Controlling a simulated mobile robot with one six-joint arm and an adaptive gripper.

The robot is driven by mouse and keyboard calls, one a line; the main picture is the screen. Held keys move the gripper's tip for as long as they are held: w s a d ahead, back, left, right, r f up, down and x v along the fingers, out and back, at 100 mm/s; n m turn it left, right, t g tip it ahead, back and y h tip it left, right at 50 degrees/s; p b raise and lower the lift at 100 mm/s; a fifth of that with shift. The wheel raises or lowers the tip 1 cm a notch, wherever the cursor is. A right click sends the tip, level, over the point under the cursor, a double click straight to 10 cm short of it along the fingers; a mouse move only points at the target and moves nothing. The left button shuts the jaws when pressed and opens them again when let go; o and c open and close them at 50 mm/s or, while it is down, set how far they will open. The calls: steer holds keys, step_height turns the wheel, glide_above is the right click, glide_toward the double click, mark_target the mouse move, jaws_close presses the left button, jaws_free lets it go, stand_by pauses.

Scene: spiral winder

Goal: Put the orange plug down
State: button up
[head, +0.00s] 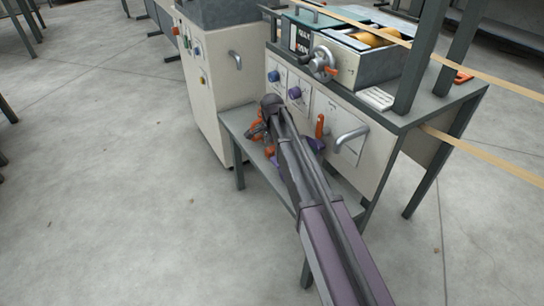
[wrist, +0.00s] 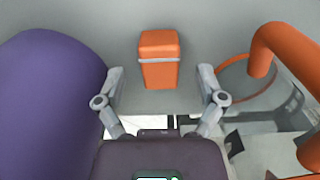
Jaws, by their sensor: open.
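The orange plug (wrist: 158,58) is a small block with a pale band across it. In the wrist view it rests against a plain grey surface. My gripper (wrist: 160,78) is open, with one finger on each side of the plug and visible gaps between fingers and plug. In the head view my gripper (head: 258,135) is over the low grey shelf (head: 236,118) at the machine's front. Orange patches show beside it there, but my arm partly hides them, and I cannot tell which is the plug.
A large purple rounded thing (wrist: 45,100) is close on the left in the wrist view. A curved orange tube (wrist: 285,50) stands on the right. In the head view, an orange upright handle (head: 320,126) and a grey bar handle (head: 350,137) stick out from the machine's front panel.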

steer(key=shift+f+b, duration=0.7)
steer(key=shift+f, duration=0.3)
jaws_close()
